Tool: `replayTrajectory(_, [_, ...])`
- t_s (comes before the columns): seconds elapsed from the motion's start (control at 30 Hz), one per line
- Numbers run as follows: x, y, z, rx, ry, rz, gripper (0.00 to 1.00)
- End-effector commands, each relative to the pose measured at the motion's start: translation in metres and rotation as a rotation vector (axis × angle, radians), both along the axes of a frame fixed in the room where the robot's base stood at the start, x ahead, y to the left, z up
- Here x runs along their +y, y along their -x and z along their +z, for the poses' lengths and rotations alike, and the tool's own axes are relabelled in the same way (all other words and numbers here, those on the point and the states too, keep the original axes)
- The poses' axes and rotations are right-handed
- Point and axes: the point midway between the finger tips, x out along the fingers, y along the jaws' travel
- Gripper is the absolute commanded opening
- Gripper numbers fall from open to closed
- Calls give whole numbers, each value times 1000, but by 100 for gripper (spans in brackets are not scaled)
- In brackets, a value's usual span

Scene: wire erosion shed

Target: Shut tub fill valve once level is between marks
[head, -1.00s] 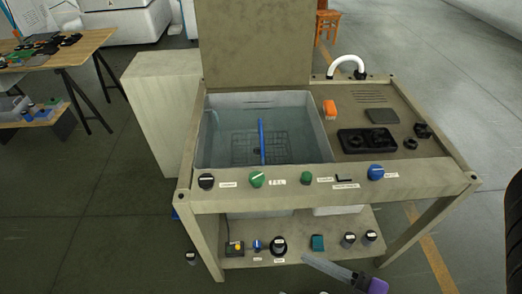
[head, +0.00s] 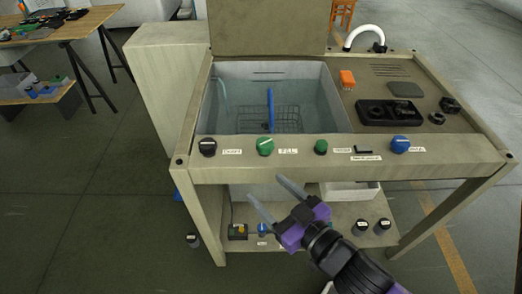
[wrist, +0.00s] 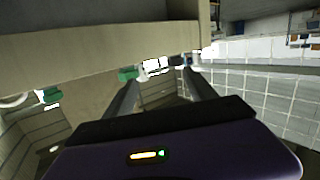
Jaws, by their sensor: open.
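The grey tub (head: 335,92) is set in the left of the bench and holds clear water over a wire basket. A dark line marking (head: 268,73) shows on its back wall; I cannot tell exactly where the water stands against it. A pale stream (head: 223,92) runs down at the left inside. The green knob (head: 265,146) beside the FILL label (head: 288,151) is on the front panel. My gripper (head: 268,190) is open and empty, below and in front of that knob, apart from it. Its fingers flank a white label (wrist: 157,64) in the wrist view.
The panel also carries a black knob (head: 208,147), a smaller green knob (head: 321,147) and a blue knob (head: 400,144). A lower shelf holds a yellow-topped box (head: 238,232) and several dark-capped containers. Floor at left is open.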

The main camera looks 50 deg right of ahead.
Motion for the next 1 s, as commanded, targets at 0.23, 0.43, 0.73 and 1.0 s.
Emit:
replayTrajectory(0.23, [-63,-46,-6,-118,6,-199,65])
replayTrajectory(0.43, [-84,-55,1,-160,3,-268,65])
replayTrajectory(0.73, [-101,-85,6,-163,2,-270,65])
replayTrajectory(1.0, [-119,-115,5,-162,4,-269,65])
